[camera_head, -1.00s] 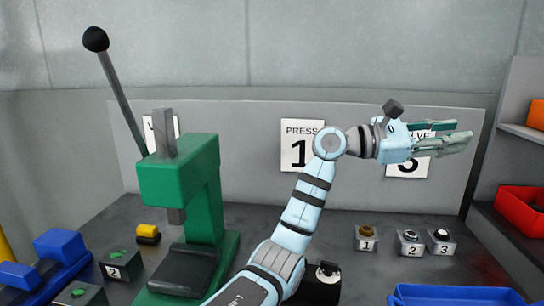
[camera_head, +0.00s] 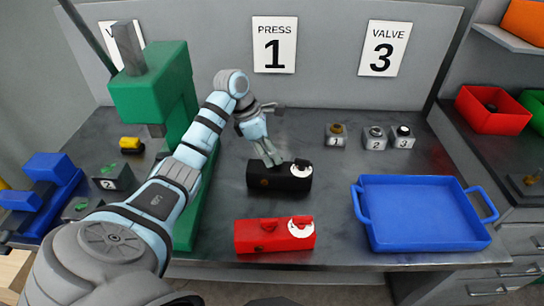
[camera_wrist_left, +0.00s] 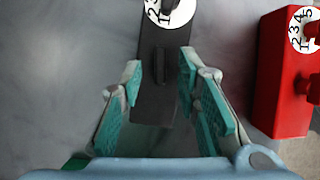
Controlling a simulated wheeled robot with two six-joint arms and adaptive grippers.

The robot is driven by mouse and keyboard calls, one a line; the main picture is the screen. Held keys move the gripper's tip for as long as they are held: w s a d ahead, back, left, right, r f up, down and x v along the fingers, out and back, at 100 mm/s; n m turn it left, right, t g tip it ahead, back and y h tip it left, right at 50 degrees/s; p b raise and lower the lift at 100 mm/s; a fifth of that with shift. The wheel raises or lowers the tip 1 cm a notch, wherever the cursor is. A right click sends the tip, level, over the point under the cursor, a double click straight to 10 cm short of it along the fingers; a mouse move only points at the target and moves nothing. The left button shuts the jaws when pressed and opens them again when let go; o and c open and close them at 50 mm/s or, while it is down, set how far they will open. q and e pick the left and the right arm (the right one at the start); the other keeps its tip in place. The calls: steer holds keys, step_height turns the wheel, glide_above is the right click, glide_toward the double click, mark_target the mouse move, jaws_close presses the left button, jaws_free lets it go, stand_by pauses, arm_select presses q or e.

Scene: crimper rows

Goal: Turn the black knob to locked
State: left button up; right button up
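A black box (camera_head: 268,181) lies on the grey bench, with a white numbered dial (camera_head: 296,171) and a black knob (camera_head: 302,164) on its right end. In the left wrist view the dial (camera_wrist_left: 182,14) is at the top edge, partly cut off. A dark raised bar (camera_wrist_left: 160,68) stands on the box nearer my fingers; its exact shape is unclear. My left gripper (camera_head: 271,160) points down over the box. In the wrist view it (camera_wrist_left: 160,80) is open, its teal pads on either side of the box and apart from the bar. My right gripper is out of view.
A red box (camera_head: 262,238) with a similar dial lies in front of the black one. A blue tray (camera_head: 480,205) is at right. A green press (camera_head: 150,100) stands at left, close to my arm. Small numbered blocks (camera_head: 375,140) sit behind. Bench between black box and tray is clear.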

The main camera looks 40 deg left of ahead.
arm_select(q)
steer(key=shift+x, duration=0.8)
steer(key=shift+d, duration=0.1)
jaws_close()
steer(key=shift+m+b, duration=0.4)
steer(key=shift+m+g+h, duration=0.3)
steer(key=shift+m, duration=0.3)
jaws_free()
steer(key=shift+r, duration=0.1)
